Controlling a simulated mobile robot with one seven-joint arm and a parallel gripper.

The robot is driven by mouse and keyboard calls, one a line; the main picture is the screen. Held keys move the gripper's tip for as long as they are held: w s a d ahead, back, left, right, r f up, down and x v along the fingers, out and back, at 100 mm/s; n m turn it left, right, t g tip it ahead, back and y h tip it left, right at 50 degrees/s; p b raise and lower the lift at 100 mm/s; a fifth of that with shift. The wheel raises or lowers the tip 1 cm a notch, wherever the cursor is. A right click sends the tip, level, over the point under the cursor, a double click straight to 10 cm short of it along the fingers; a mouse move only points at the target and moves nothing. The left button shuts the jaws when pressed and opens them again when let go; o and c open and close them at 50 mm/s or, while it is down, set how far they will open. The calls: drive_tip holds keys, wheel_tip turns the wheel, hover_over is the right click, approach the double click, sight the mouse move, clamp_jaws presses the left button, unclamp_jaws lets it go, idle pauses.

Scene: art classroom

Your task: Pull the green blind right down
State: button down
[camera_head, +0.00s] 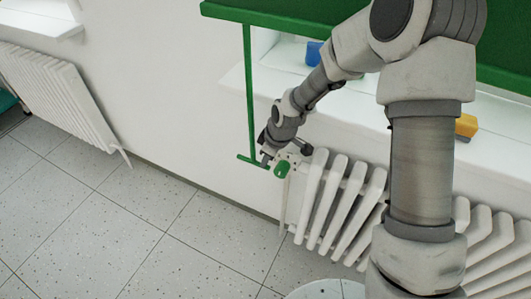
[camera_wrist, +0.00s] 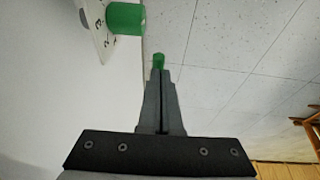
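The green blind (camera_head: 290,20) hangs at the top of the head view, its lower edge above the white sill. A thin green pull rod (camera_head: 250,90) hangs from its left end to a short green crossbar handle (camera_head: 246,159). My gripper (camera_head: 266,160) is at the handle's right end. In the wrist view my gripper's fingers (camera_wrist: 161,75) are together, with the green handle (camera_wrist: 158,60) at their tips. The fingers hide part of it.
A green knob on a white plate (camera_head: 282,170) is just right of my gripper; the knob also shows in the wrist view (camera_wrist: 125,18). A white radiator (camera_head: 340,205) stands below the sill (camera_head: 350,120), which bears blue and yellow objects. Tiled floor (camera_head: 130,230) is clear at left.

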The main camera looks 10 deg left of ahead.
wheel_tip(320, 180, down, 11)
drive_tip(key=b, duration=0.5)
drive_tip(key=shift+b, duration=0.35)
drive_tip(key=shift+r, duration=0.1)
